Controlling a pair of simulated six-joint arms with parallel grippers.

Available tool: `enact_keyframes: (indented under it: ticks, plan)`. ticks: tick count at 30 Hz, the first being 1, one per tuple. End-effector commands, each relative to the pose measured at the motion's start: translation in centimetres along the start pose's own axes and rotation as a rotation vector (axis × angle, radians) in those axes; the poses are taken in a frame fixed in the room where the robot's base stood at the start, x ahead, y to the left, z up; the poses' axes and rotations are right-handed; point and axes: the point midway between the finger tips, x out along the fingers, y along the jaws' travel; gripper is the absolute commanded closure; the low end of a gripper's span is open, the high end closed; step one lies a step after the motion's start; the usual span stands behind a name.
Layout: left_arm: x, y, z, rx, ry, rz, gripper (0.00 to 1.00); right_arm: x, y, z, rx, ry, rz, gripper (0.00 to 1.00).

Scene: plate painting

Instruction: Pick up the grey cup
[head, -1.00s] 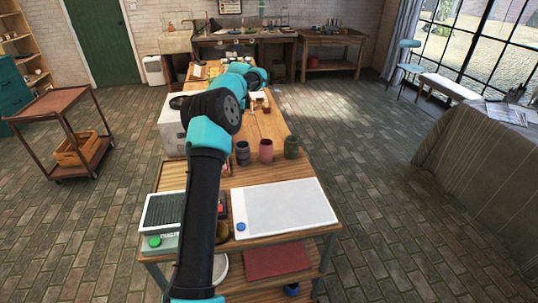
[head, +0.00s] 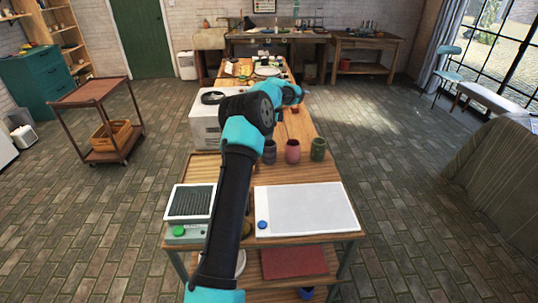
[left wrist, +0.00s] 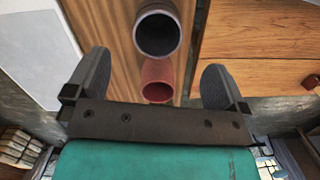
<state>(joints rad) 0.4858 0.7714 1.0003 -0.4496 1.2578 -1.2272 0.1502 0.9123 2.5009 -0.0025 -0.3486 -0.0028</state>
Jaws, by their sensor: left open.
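The grey cup (head: 269,152) stands on the wooden table in the head view, at the left end of a row of cups and partly behind my arm. In the left wrist view the grey cup (left wrist: 158,9) shows at the top with its dark open mouth. My left gripper (left wrist: 157,64) is open and empty, its two fingers spread wide. In that view the grey cup lies beyond the fingertips, between their lines, and appears apart from them. The gripper jaws cannot be made out in the head view. My right gripper is not in view.
A pink-red cup (head: 292,151) and a green cup (head: 318,149) stand right of the grey cup. The red cup (left wrist: 157,78) also shows between the fingers. A white board (head: 305,208) lies in front. A white box (head: 204,126) stands left of my arm.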

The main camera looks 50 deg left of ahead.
Motion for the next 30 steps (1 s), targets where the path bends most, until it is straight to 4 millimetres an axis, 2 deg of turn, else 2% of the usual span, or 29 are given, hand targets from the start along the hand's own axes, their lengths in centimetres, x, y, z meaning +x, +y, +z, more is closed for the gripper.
enact_keyframes:
  ticks: [4, 9, 23, 30]
  plan:
    - [2.7, 0.1, 0.0, 0.0, -0.001, 0.003, 0.0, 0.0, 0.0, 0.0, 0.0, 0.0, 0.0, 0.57]
    - [4.6, 0.0, 0.0, -0.001, -0.001, 0.001, 0.0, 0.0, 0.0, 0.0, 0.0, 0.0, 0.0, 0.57]
    - [5.3, 0.0, -0.1, 0.0, -0.001, 0.001, 0.0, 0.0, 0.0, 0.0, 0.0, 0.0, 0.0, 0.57]
    - [8.2, 0.2, -0.7, 0.001, -0.001, 0.003, 0.0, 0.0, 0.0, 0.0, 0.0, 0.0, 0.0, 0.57]
